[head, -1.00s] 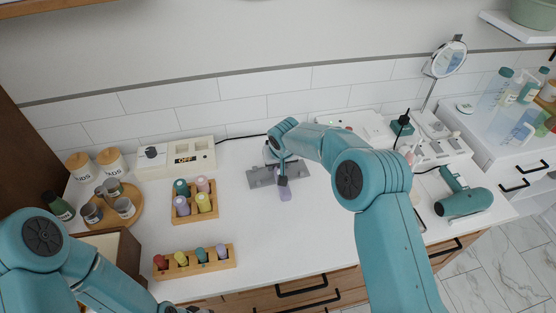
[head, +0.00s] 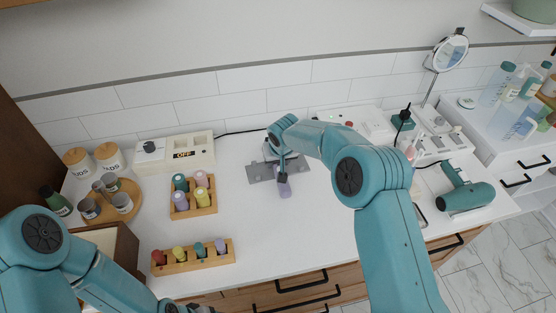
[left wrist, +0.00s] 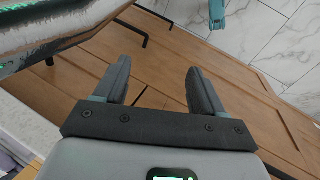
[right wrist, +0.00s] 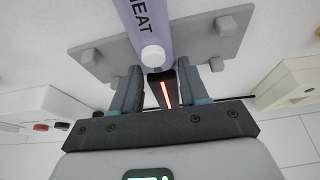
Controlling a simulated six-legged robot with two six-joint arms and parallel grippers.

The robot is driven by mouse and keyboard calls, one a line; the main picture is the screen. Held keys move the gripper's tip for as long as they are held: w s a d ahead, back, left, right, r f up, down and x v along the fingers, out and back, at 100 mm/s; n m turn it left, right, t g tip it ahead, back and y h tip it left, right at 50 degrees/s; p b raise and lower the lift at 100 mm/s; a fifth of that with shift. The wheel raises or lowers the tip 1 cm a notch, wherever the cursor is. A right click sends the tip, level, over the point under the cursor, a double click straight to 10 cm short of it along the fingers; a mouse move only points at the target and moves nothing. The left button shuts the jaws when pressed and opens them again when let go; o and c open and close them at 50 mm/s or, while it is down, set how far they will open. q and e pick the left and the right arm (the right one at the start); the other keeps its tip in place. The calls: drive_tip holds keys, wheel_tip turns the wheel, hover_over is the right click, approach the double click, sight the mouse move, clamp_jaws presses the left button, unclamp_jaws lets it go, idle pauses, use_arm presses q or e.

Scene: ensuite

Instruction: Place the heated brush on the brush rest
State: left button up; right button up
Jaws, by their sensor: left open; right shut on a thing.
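The heated brush has a lavender handle (head: 284,187) marked HEAT, which shows large in the right wrist view (right wrist: 144,25). Its dark end with a red light strip (right wrist: 165,90) lies between my right fingers. My right gripper (right wrist: 177,78) is shut on the brush. The brush rest is a grey plate (head: 261,173) with small pegs, also in the right wrist view (right wrist: 97,53). The brush crosses over the plate; I cannot tell whether they touch. My left gripper (left wrist: 158,76) is open and empty, in front of the wooden drawers.
A wooden rack of rollers (head: 205,209) and another at the front edge (head: 192,261) stand left of the rest. A teal hair dryer (head: 465,196) lies right. The front middle counter is clear.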

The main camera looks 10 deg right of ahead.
drive_tip(key=o, duration=1.3)
drive_tip(key=shift+o, duration=0.2)
